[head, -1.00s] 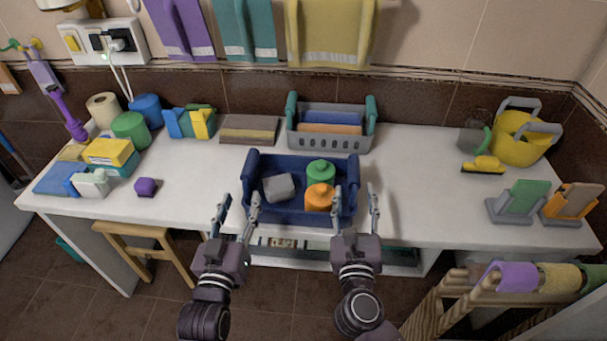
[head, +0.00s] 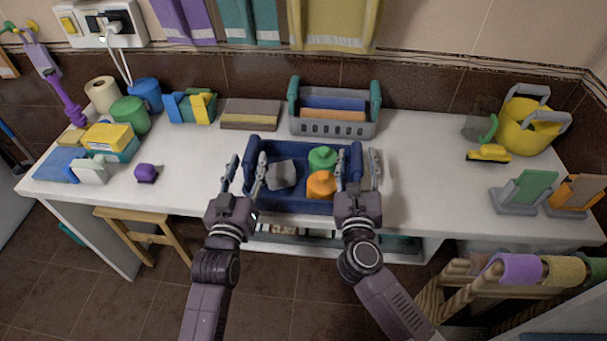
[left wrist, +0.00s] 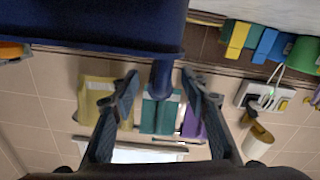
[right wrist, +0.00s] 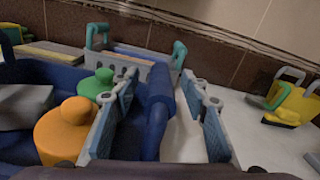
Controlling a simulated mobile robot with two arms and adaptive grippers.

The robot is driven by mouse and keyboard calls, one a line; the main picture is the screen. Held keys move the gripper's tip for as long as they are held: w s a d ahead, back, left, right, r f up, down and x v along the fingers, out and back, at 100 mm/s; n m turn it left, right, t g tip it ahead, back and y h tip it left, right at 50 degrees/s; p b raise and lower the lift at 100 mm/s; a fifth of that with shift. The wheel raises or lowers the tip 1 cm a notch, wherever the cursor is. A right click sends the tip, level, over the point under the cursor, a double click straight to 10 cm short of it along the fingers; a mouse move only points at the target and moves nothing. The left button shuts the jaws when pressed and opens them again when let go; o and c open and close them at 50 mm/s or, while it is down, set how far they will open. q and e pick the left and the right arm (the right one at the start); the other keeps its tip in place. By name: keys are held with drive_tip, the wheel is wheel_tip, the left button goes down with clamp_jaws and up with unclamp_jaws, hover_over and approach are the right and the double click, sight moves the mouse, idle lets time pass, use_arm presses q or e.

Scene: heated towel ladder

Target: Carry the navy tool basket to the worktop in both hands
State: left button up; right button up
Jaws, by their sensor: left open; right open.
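The navy tool basket (head: 292,206) appears to rest on the white worktop (head: 420,200) near its front edge. It holds a grey block (head: 281,174), a green bottle (head: 322,158) and an orange bottle (head: 320,185). My left gripper (head: 246,176) is open at the basket's left end. In the left wrist view the navy handle (left wrist: 163,78) lies between its fingers with gaps. My right gripper (head: 358,172) is open at the right end. In the right wrist view its fingers straddle the other navy handle (right wrist: 158,105). Neither gripper is closed on a handle.
A grey basket with teal handles (head: 334,125) stands just behind. A brown sponge block (head: 250,114) lies to its left. A purple knob-like item (head: 146,173) is on the left; a yellow bucket (head: 530,125) and grey holders (head: 520,195) are on the right. Worktop right of the basket is clear.

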use_arm(q)
drive_tip(key=shift+w+d, duration=0.15)
drive_tip(key=shift+w, duration=0.9)
use_arm(e)
drive_tip(key=shift+w+d, duration=0.15)
drive_tip(key=shift+w, duration=0.9)
use_arm(q)
clamp_jaws()
use_arm(e)
clamp_jaws()
use_arm(q)
drive_tip(key=shift+r, duration=0.25)
use_arm(e)
drive_tip(key=shift+r, duration=0.2)
